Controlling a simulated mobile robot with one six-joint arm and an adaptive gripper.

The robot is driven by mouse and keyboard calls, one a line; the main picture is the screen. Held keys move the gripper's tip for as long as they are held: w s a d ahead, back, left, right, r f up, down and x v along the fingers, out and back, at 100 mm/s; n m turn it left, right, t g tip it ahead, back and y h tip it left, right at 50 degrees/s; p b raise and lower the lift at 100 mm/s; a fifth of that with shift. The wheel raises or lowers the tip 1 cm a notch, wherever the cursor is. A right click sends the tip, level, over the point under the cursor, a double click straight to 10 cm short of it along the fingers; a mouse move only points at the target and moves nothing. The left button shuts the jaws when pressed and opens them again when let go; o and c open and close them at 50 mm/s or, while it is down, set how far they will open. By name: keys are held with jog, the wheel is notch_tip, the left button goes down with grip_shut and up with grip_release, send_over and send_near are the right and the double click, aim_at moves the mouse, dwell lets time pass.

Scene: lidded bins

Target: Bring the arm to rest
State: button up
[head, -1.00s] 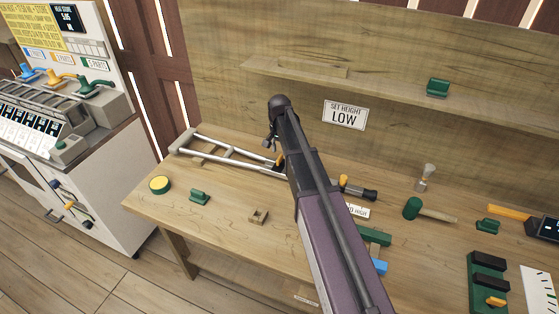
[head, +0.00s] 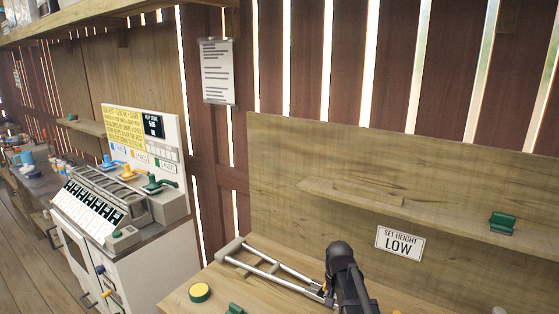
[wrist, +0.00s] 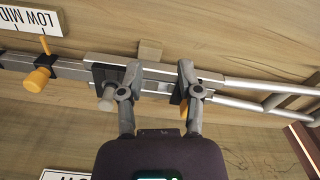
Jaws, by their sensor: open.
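My gripper (wrist: 157,95) is open in the wrist view, its two fingers apart in front of a metal crutch-like frame (wrist: 240,84). Nothing shows clearly held between the fingers; whether they touch the frame I cannot tell. The frame has a dark clamp with an orange knob (wrist: 38,80) at left. In the head view the frame (head: 272,265) lies on the wooden workbench (head: 205,276), and the end of my arm stands at its right end. My fingertips are hidden there by my own arm.
A yellow-topped round button (head: 200,292) and a green part (head: 235,309) are on the bench. A "SET HEIGHT LOW" sign (head: 400,243) is on the back panel, under a shelf (head: 440,215) with a green block (head: 502,223). A white machine (head: 145,220) stands left.

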jog(key=s+n, duration=0.3)
jog(key=s, duration=1)
jog(key=shift+n, duration=0.4)
dwell(0.8)
